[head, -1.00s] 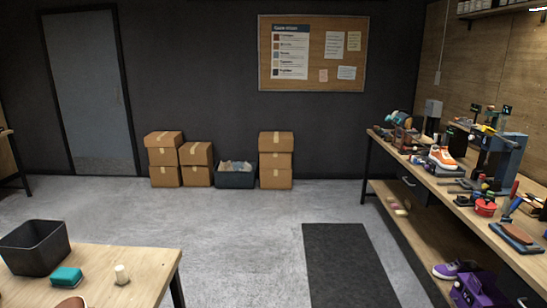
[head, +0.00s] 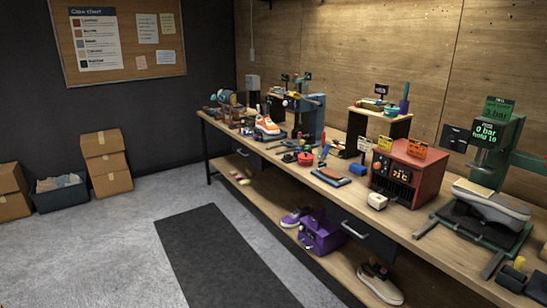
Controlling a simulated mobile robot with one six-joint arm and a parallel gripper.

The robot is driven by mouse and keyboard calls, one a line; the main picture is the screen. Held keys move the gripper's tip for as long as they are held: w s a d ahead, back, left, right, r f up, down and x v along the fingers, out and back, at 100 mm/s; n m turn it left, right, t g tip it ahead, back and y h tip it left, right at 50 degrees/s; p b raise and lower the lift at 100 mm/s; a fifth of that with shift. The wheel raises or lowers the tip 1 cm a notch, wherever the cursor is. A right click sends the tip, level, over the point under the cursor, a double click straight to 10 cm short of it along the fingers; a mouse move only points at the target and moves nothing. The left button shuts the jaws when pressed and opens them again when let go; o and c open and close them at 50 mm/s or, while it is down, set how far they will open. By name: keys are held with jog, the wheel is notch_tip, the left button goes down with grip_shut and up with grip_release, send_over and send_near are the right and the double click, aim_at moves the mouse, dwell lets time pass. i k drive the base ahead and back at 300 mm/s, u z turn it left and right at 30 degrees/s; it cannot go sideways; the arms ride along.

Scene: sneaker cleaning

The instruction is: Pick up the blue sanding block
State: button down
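A small blue block (head: 357,169) lies on the long wooden workbench (head: 420,222), just left of the red box-shaped device with a lit display (head: 402,172). It looks like the blue sanding block, but it is too small to be sure. A flat brown pad with a blue edge (head: 330,177) lies to its left, near the bench's front edge. My gripper is not in view.
A white block (head: 377,201) sits near the bench's front edge. A green press (head: 495,160) with a grey shoe (head: 490,205) stands at the right. A lower shelf holds a purple box (head: 321,233) and shoes. A dark mat (head: 215,258) lies on clear floor before the bench.

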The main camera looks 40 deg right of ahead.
aim_at(359, 170)
jog(key=z, duration=4.75)
jog(key=i, duration=0.1)
jog(key=u, duration=3.05)
jog(key=k, duration=0.6)
jog(key=u, duration=0.15)
jog(key=i, duration=0.6)
jog(key=z, duration=0.1)
